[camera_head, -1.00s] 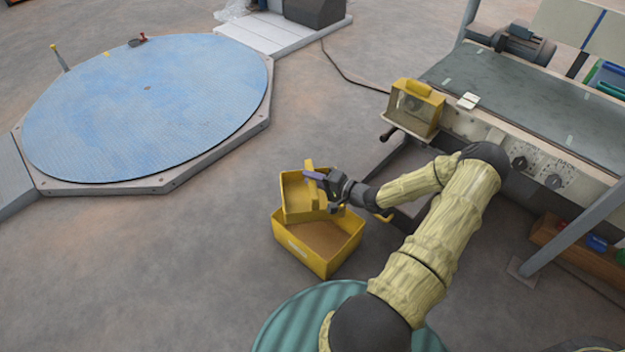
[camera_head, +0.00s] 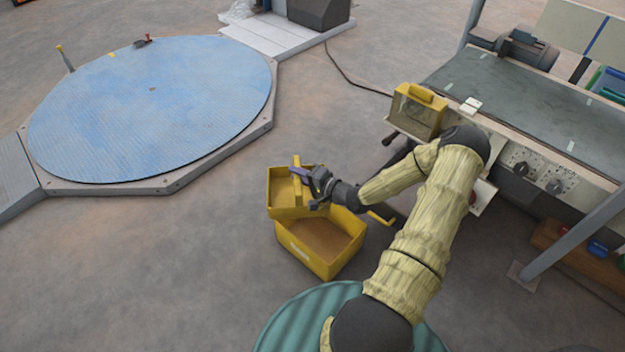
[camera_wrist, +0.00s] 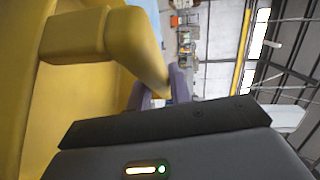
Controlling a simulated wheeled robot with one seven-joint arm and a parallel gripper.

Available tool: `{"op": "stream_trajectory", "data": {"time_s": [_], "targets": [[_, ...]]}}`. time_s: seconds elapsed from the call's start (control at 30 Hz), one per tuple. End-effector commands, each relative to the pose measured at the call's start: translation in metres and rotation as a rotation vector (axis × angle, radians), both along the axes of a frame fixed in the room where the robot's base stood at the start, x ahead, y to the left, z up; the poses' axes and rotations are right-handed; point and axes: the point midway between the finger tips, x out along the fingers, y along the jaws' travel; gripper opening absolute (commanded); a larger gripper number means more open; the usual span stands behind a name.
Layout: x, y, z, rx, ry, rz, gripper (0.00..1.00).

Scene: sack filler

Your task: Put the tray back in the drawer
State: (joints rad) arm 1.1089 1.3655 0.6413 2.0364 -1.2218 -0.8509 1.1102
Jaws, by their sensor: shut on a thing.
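A small yellow tray (camera_head: 283,212) with an upright yellow handle is in my gripper (camera_head: 303,176), which is shut on the handle. In the wrist view, the handle (camera_wrist: 148,50) lies between the purple fingers (camera_wrist: 160,92) and the tray's wall fills the left side. A larger open yellow box (camera_head: 308,262) with a brown inside and a pale label is just below and right of the tray in the head view. The tray overlaps its far left edge; I cannot tell whether they touch. I cannot tell whether this box is the drawer.
A yellow bar-like handle (camera_head: 381,217) shows right of the box, under my arm. The machine bench (camera_head: 530,115) stands at the right, with a yellow-framed box (camera_head: 416,110) at its corner. A round blue platform (camera_head: 150,105) lies left. The floor between is clear.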

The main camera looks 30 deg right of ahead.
Motion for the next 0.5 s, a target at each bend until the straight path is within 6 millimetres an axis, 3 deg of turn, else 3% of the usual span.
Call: {"op": "stream_trajectory", "data": {"time_s": [0.03, 0.2, 0.5], "targets": [[0.006, 0.014, 0.011, 0.001, 0.000, -0.012, 0.00], [0.022, 0.046, 0.027, 0.001, 0.000, -0.110, 0.00], [0.027, 0.099, 0.028, 0.002, 0.006, -0.385, 0.00]]}}
